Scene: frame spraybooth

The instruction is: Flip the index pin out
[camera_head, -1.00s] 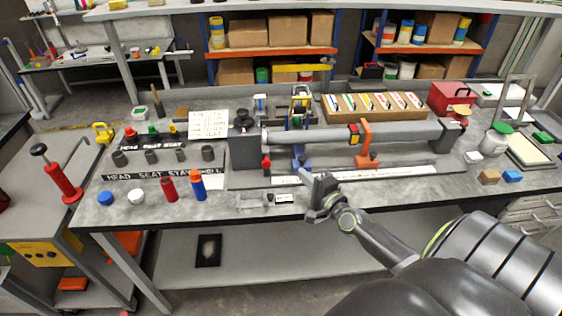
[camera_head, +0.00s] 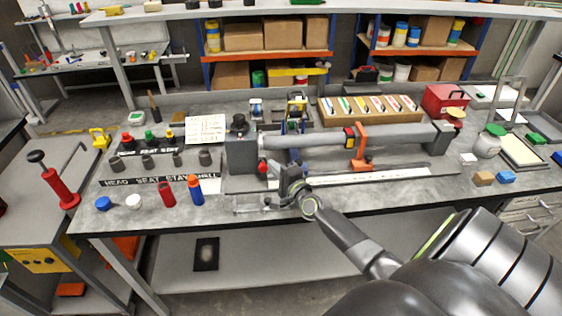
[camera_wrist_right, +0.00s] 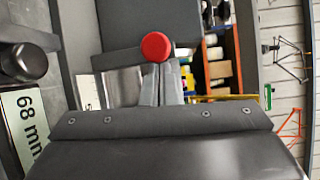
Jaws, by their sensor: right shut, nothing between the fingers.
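The index pin shows as a red knob (camera_head: 263,168) on the front of the dark grey headstock block (camera_head: 240,153) at the left end of the bench fixture. In the right wrist view the round red knob (camera_wrist_right: 156,46) stands just beyond my fingertips. My right gripper (camera_head: 280,172) is just right of the knob in the head view. In the wrist view its fingers (camera_wrist_right: 162,80) are together and empty, their tips overlapping the knob's lower edge. I cannot tell whether they touch it. My left gripper is not in view.
A long grey tube (camera_head: 315,142) runs right from the block, with an orange clamp (camera_head: 363,150) over it. A blue bottle (camera_head: 196,190) and a red cylinder (camera_head: 167,190) stand left of my gripper.

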